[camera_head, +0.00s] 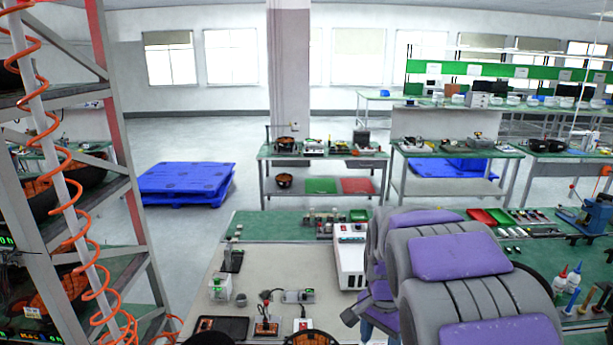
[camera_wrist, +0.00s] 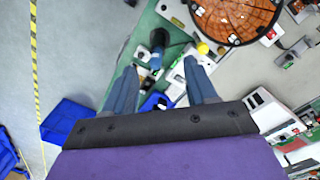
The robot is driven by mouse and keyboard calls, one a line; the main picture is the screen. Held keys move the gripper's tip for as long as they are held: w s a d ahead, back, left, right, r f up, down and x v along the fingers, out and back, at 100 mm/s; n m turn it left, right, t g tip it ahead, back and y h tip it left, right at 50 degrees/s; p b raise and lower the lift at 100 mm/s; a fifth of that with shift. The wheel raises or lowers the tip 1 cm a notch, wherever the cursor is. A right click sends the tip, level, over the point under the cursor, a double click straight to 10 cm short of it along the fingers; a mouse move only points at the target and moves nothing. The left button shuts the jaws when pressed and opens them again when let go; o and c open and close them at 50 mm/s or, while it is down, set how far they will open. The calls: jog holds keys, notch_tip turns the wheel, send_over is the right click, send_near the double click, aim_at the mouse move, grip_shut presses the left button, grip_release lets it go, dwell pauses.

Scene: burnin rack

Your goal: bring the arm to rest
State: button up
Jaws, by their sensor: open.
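My arm, with grey and purple covers (camera_head: 460,258), fills the lower right of the head view, above the workbench. My gripper (camera_wrist: 160,65) shows in the wrist view with its two blue-grey fingers spread apart. Nothing is held between the fingers. Beyond the fingertips lie the green bench edge and small items on it. In the head view my gripper is mostly hidden by the arm, and its fingers cannot be made out clearly.
A metal rack (camera_head: 135,215) with a coiled orange hose (camera_head: 62,190) stands close on the left. The bench (camera_head: 225,262) holds a white power unit (camera_head: 350,258) and small devices. A round orange-brown piece (camera_wrist: 238,14) shows in the wrist view. Blue pallets (camera_head: 187,183) lie on open floor behind.

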jog(key=s+a+f+n+g+b, duration=0.1)
jog(key=s+n, duration=0.8)
jog(key=s, duration=2.1)
jog(key=shift+a+f+n+b, duration=0.15)
jog(key=shift+f+n+b, duration=0.15)
jog(key=shift+f+b, duration=0.7)
